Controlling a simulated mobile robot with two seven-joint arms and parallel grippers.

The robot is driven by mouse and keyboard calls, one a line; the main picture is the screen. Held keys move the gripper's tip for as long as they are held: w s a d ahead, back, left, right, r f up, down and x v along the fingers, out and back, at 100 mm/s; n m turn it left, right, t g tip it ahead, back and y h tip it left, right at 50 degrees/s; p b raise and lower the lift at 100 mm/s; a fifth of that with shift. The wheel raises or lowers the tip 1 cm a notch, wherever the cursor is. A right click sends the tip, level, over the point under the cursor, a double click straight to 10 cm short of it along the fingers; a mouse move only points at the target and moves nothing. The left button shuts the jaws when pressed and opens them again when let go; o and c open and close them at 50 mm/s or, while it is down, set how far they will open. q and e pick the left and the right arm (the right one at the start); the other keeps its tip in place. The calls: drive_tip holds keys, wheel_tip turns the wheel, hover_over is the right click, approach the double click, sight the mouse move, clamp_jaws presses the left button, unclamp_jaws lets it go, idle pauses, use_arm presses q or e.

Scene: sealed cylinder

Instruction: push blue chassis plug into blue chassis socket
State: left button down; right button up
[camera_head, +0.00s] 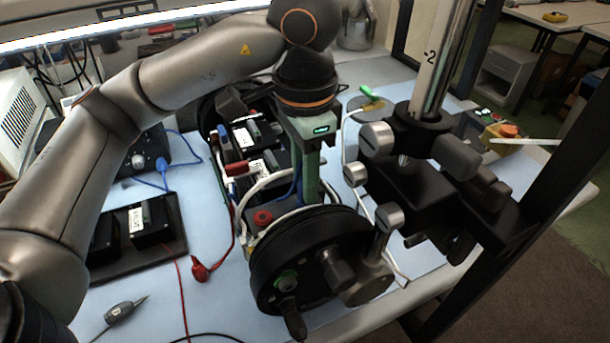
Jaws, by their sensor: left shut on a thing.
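My left gripper (304,200) reaches down into the open cylinder chassis (258,238), just behind its black round end cap (315,260). The long green-grey fingers are shut. A blue wire (287,198) runs close beside the fingertips, which fits the blue chassis plug being held. The plug itself is hidden by the fingers and cap. I cannot make out the blue chassis socket, nor whether plug and socket touch. My right gripper is not in view.
A clamp stand with silver knobs (376,138) stands close on the right. A red plug (201,271) on a lead and a grey screwdriver (122,311) lie on the blue mat. A black tray (172,212) with black boxes is at left.

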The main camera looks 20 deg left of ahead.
use_arm(q)
drive_tip(key=shift+f+b, duration=0.4)
idle(0.3)
drive_tip(key=c, duration=0.6)
unclamp_jaws()
drive_tip(key=shift+r, duration=0.1)
wheel_tip(320, 180, up, 12)
drive_tip(key=p, duration=0.2)
drive_tip(key=shift+r+p, duration=0.25)
drive_tip(key=shift+p, duration=0.15)
